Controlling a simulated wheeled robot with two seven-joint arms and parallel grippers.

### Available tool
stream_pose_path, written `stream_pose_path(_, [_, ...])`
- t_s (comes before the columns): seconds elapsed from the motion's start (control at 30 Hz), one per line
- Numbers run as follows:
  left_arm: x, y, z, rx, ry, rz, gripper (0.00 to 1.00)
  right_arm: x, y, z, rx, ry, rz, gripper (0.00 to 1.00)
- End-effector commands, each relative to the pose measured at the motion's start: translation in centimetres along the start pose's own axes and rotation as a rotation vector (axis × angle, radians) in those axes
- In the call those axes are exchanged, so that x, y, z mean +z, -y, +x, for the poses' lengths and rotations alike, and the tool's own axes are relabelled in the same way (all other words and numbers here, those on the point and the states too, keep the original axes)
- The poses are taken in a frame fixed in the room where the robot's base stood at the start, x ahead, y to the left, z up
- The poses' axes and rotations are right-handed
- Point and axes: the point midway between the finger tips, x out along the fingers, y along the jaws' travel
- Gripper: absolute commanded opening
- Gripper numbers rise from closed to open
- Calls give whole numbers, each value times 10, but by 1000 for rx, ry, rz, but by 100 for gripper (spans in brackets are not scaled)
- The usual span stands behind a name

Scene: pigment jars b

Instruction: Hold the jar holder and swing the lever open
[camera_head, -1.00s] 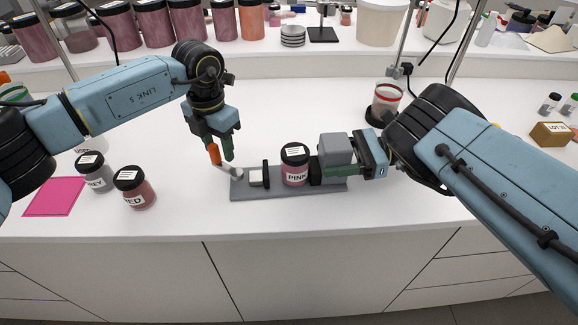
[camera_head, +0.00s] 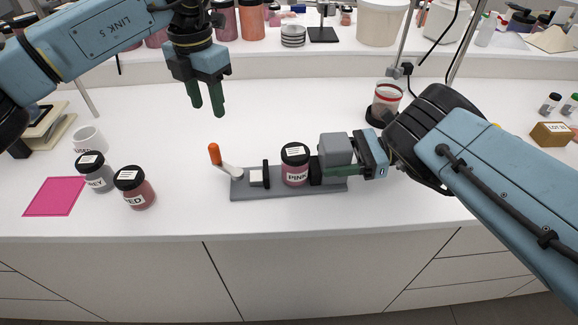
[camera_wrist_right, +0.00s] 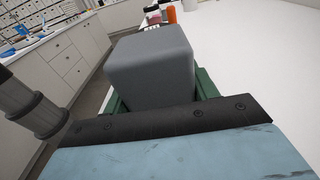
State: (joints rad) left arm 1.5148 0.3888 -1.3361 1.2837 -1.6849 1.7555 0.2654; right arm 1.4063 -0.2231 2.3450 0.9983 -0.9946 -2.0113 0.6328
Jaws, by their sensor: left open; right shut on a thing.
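The jar holder (camera_head: 250,191) is a flat grey base on the bench with a grey block (camera_head: 335,147) at its right end. The pink jar (camera_head: 295,168), black-lidded, stands upright on it between the block and a small black plate (camera_head: 266,174). The lever (camera_head: 223,166) has a white arm and an orange knob, and tilts up to the left at the holder's left end. My right gripper (camera_head: 350,161) is shut on the grey block, which also fills the right wrist view (camera_wrist_right: 150,65). My left gripper (camera_head: 206,97) is open and empty, raised above and behind the lever, apart from it.
A grey jar (camera_head: 98,178) and a red jar (camera_head: 136,192) stand left of the holder, beside a pink square (camera_head: 55,196). A white cup (camera_head: 89,140) is behind them. A red-banded jar (camera_head: 386,98) stands behind my right wrist. The bench middle is clear.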

Motion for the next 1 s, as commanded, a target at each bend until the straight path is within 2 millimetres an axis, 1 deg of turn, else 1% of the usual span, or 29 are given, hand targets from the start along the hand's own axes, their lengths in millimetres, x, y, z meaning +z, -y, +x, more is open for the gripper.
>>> stream_pose_path(0.03, [0,0,-1,0,0,0,43,-7,-3,0,0,-9,17,24])
stream_pose_path(0.23, [0,0,-1,-1,0,0,43,-7,-3,0,0,-9,17,24])
stream_pose_path(0.27, [0,0,-1,-1,0,0,43,-7,-3,0,0,-9,17,59])
stream_pose_path(0.43, [0,0,-1,0,0,0,43,-5,-2,0,0,-7,12,82])
stream_pose_path(0.47, [0,0,-1,0,0,0,43,-5,-2,0,0,-6,11,84])
stream_pose_path(0.77, [0,0,-1,0,-1,0,43,-3,-1,-2,-1,-3,6,84])
stream_pose_path(0.87, [0,0,-1,0,-1,0,43,-2,0,-11,-3,-2,5,84])
stream_pose_path(1.0, [0,0,-1,0,-1,0,43,-1,0,-36,-5,-2,2,84])
